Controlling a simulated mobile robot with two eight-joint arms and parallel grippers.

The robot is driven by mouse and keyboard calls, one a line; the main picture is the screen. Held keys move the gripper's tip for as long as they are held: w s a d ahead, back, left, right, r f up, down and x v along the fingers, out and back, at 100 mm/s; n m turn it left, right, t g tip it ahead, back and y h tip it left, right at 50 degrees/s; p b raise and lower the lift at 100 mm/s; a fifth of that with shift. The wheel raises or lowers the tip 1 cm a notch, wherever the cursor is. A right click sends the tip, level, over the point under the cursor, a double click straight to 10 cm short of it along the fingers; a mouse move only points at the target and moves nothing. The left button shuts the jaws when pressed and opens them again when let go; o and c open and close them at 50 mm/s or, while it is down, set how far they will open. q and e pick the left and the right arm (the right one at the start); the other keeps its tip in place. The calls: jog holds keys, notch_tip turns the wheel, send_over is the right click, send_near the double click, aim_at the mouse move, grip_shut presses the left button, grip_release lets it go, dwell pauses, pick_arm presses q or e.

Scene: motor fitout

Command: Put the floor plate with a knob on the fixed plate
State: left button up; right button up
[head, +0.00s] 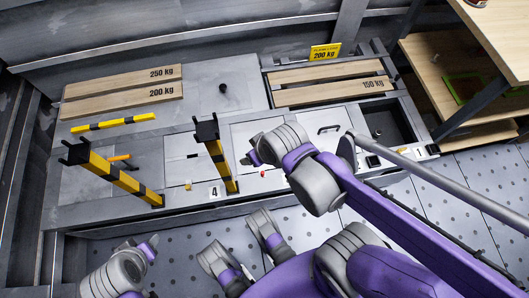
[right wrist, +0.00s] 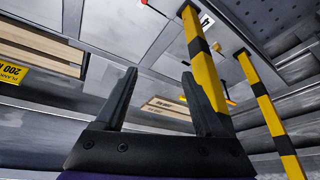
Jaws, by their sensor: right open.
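A grey plate with a black knob (head: 222,88) lies at the back middle of the grey platform in the head view, right of the wooden planks. I cannot tell for sure which surface is the fixed plate. Flat grey panels (head: 258,131) lie in front of it, and one panel (head: 326,128) carries a black bar handle. My right gripper (head: 249,159) is over the front panels, right of a striped post, apart from the knob. In the right wrist view the right gripper (right wrist: 158,75) is open with nothing between its fingers.
Yellow-black posts (head: 222,165) (head: 125,180) stand at left and beside my right gripper; they also show close in the wrist view (right wrist: 205,65). Planks marked 250 kg (head: 120,82) and 150 kg (head: 330,92) lie behind. A dark recess (head: 398,122) and wooden shelving (head: 432,55) are right.

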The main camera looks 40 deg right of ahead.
jog(key=shift+s+d+f+g+h, duration=0.1)
jog(key=shift+s+d+g+h, duration=0.05)
jog(key=shift+s, duration=0.8)
jog(key=shift+s+d+f+g+h, duration=0.1)
jog(key=shift+s+d+g+h, duration=0.05)
jog(key=shift+s, duration=0.75)
